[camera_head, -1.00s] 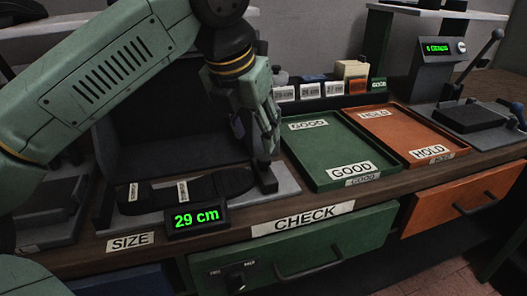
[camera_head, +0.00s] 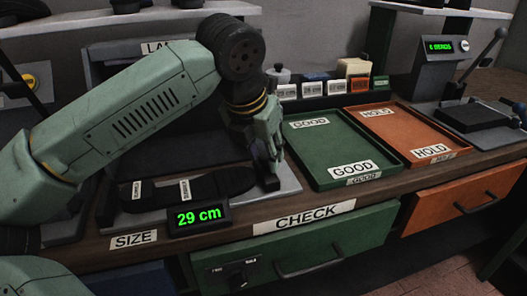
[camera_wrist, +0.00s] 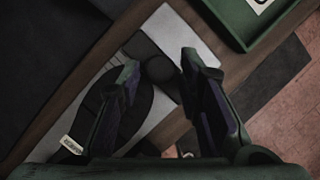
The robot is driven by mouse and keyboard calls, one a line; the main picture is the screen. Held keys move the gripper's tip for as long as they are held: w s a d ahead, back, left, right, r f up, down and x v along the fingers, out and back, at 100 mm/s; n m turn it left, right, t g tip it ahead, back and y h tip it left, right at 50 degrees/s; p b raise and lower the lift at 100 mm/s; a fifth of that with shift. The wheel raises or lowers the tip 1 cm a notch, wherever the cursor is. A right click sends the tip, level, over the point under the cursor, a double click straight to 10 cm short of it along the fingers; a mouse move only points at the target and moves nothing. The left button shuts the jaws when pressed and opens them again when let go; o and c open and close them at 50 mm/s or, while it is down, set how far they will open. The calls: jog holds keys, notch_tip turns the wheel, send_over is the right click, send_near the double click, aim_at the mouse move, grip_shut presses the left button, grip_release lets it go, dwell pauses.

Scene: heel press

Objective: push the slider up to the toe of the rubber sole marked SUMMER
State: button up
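The dark rubber sole (camera_head: 215,184) lies flat on the grey gauge board marked SIZE, with two small white labels whose lettering I cannot read surely. Its rounded right end is close to the dark slider (camera_head: 269,181); I cannot tell if they touch. In the wrist view the sole (camera_wrist: 135,108) shows at left, partly behind a finger, and the slider's round top (camera_wrist: 160,68) shows between my fingers. My gripper (camera_head: 272,153) points down above the slider. In the wrist view my gripper (camera_wrist: 160,63) is open, fingers apart, holding nothing.
The gauge display (camera_head: 199,216) reads 29 cm. A green GOOD tray (camera_head: 318,180) stands right of the gauge, with an orange HOLD tray (camera_head: 400,158) beyond it. A row of small labelled boxes (camera_head: 312,91) stands behind. A lever press (camera_head: 480,112) is at far right.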

jog(key=c, duration=0.5)
jog(key=shift+s+a+f+b, duration=0.15)
jog(key=shift+a+f+b, duration=0.05)
jog(key=shift+a+b, duration=0.4)
jog(key=shift+s+a, duration=0.1)
jog(key=shift+a, duration=0.25)
jog(key=shift+r, duration=0.2)
jog(key=o, duration=0.9)
jog(key=shift+c, duration=0.2)
jog(key=v, duration=1.2)
